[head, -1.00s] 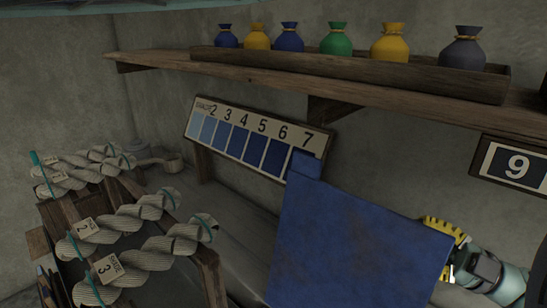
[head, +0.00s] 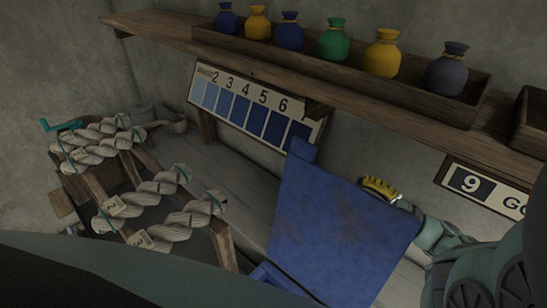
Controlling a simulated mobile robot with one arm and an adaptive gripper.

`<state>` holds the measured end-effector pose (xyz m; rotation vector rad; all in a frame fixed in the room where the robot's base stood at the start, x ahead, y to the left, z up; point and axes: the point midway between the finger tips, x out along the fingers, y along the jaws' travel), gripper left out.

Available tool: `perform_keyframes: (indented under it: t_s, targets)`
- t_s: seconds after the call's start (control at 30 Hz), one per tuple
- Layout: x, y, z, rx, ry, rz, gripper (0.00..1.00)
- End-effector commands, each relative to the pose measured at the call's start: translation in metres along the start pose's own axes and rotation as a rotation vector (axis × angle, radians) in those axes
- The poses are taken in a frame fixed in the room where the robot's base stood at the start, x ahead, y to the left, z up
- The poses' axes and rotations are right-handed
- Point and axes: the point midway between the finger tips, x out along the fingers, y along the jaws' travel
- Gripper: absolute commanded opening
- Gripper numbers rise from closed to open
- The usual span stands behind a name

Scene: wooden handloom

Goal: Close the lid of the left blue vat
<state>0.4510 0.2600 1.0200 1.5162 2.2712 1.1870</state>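The blue lid (head: 340,232) stands raised and tilted in the head view, with a blue tab at its upper left corner. A strip of blue edge (head: 268,284), possibly the vat's rim, shows below it; the vat's opening is hidden. My gripper (head: 381,188) is at the lid's upper right edge, on its far side, with a yellow ridged part showing above the edge. Its fingertips are mostly hidden. I cannot tell whether they touch the lid or are open.
Twisted pale skeins (head: 160,210) hang on a wooden rack at left. A numbered blue shade card (head: 255,108) is on the wall behind. A wooden shelf (head: 285,80) above carries a tray of coloured bags.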

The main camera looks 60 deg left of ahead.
Motion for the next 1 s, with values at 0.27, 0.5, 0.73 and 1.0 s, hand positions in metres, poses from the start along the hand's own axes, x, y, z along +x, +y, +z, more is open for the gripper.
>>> perform_keyframes:
  t_s: [0.27, 0.5, 0.73, 1.0]
  targets:
    - [0.0031, -0.0011, 0.0002, 0.002, 0.002, -0.003, 0.27]
    - [0.0026, -0.0008, 0.0001, 0.002, 0.001, -0.002, 0.17]
    - [0.0023, -0.0005, 0.0001, 0.001, 0.0, -0.001, 0.0]
    - [0.0022, -0.0002, 0.0, 0.001, 0.001, 0.0, 0.0]
